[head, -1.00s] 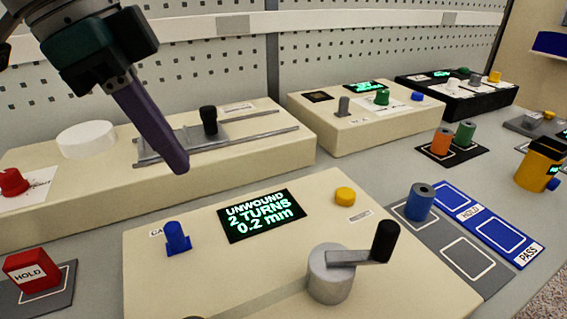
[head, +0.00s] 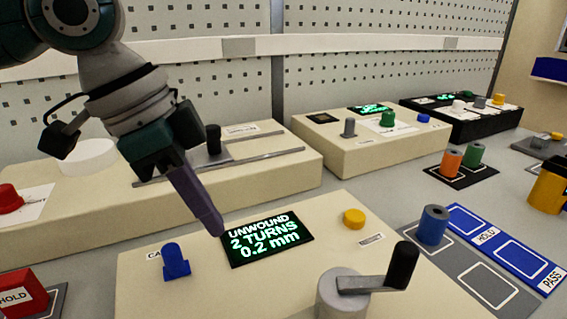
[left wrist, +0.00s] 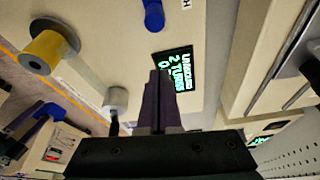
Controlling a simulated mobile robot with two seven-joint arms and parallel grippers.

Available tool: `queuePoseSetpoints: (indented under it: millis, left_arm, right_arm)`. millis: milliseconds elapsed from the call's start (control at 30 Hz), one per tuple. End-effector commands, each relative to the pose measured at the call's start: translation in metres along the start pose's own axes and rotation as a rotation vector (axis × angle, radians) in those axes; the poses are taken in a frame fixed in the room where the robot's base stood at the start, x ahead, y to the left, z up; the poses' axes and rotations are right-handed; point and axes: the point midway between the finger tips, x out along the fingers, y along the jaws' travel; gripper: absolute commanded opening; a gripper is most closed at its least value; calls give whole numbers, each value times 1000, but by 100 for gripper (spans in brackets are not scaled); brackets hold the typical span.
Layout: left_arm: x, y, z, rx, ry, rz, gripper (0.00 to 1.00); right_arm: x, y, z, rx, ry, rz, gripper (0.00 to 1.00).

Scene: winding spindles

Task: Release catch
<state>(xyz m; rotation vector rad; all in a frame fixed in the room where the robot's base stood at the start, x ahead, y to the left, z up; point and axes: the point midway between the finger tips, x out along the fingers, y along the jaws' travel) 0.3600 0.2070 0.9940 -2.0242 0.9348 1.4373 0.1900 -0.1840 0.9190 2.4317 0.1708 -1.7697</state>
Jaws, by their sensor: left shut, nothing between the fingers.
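The catch is a blue knob (head: 175,264) on the cream winding box (head: 300,225), beside a partly covered label starting "CA". It stands upright, left of the display. It also shows at the top edge of the left wrist view (left wrist: 153,14). The display (head: 268,238) reads "UNWOUND 2 TURNS 0.2 mm". My left gripper (head: 217,230) is shut and empty. Its fingers point down between the catch and the display, right of the catch and apart from it. The fingers also show in the left wrist view (left wrist: 160,76).
A crank (head: 375,283) with a black handle stands on the box's front right, near a yellow button (head: 354,217). A blue spool (head: 432,225) stands on a grey mat at the right. A red HOLD block (head: 22,295) is at the left.

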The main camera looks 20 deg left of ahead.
Motion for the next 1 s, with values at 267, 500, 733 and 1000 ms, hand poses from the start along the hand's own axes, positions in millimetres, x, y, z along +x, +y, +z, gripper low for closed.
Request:
queuePoseSetpoints:
  millis: [267, 500, 733, 1000]
  left_arm:
    - [19, -1, 23, -1, -4, -3, 0]
    - [14, 0, 37, 0, 0, -1, 0]
    - [14, 0, 38, 0, 1, -1, 0]
    - [11, 0, 36, -1, 1, 1, 0]
  right_arm:
    - [1, 0, 0, 1, -1, -1, 100]
    - [-1, -1, 0, 1, -1, -2, 100]
    - [0, -1, 0, 3, 0, -4, 100]
    - [-13, -1, -5, 5, 1, -4, 100]
